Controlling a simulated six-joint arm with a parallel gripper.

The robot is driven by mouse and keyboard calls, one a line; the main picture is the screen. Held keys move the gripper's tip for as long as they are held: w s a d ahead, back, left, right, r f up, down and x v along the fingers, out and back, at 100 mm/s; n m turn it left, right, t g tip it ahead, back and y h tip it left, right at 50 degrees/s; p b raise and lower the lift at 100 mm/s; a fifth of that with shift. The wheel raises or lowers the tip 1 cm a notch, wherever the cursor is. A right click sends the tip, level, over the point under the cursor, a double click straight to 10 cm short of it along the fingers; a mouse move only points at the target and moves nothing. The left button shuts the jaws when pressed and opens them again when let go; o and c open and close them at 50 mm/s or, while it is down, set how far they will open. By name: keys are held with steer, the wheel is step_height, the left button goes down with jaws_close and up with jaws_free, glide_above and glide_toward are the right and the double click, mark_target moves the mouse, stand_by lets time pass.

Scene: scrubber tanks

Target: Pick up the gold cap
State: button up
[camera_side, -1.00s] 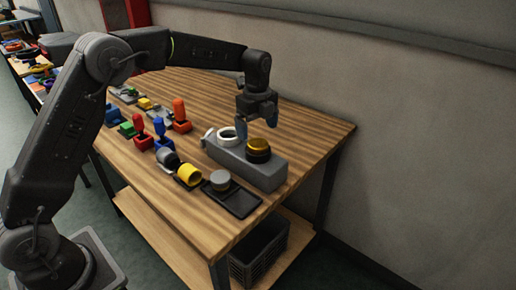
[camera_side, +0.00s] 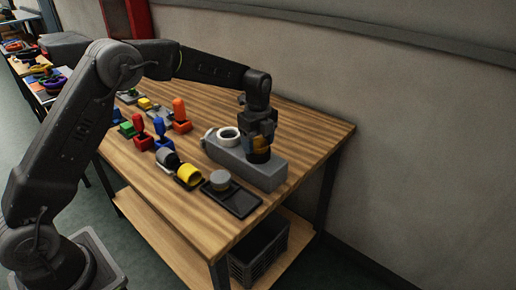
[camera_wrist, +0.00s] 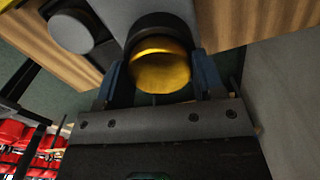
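The gold cap (camera_wrist: 160,72) sits on a black round base (camera_wrist: 160,27) on the grey block (camera_side: 270,177). In the side view the cap (camera_side: 260,143) is mostly hidden behind my gripper's fingers. My gripper (camera_wrist: 160,80) is lowered over the cap, with one blue-grey finger on each side of it. The fingers are apart and the cap fills most of the space between them. I cannot tell whether they touch it. The cap is still at the top of the block.
A white ring (camera_side: 228,136) stands on the same block, close to my gripper. A grey round piece (camera_side: 220,180) sits on a black tray (camera_side: 240,203) in front. Several coloured parts are to the left. The wall is behind; the table's right end is bare.

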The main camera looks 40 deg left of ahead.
mark_target(258, 143)
steer(key=c, duration=0.5)
steer(key=shift+r, duration=0.15)
steer(key=shift+r, duration=0.25)
step_height(258, 143, up, 4)
steer(key=shift+f, duration=0.25)
steer(key=s+a+r, duration=0.1)
steer(key=a+r, duration=0.1)
steer(key=a, duration=0.1)
steer(key=s+a+r, duration=0.2)
steer(key=a, duration=0.2)
steer(key=s+a+r, duration=0.2)
steer(key=a+r, duration=0.1)
steer(key=shift+s+a, duration=0.1)
steer(key=shift+a, duration=0.15)
steer(key=shift+r, duration=0.95)
steer(key=shift+r, duration=2.45)
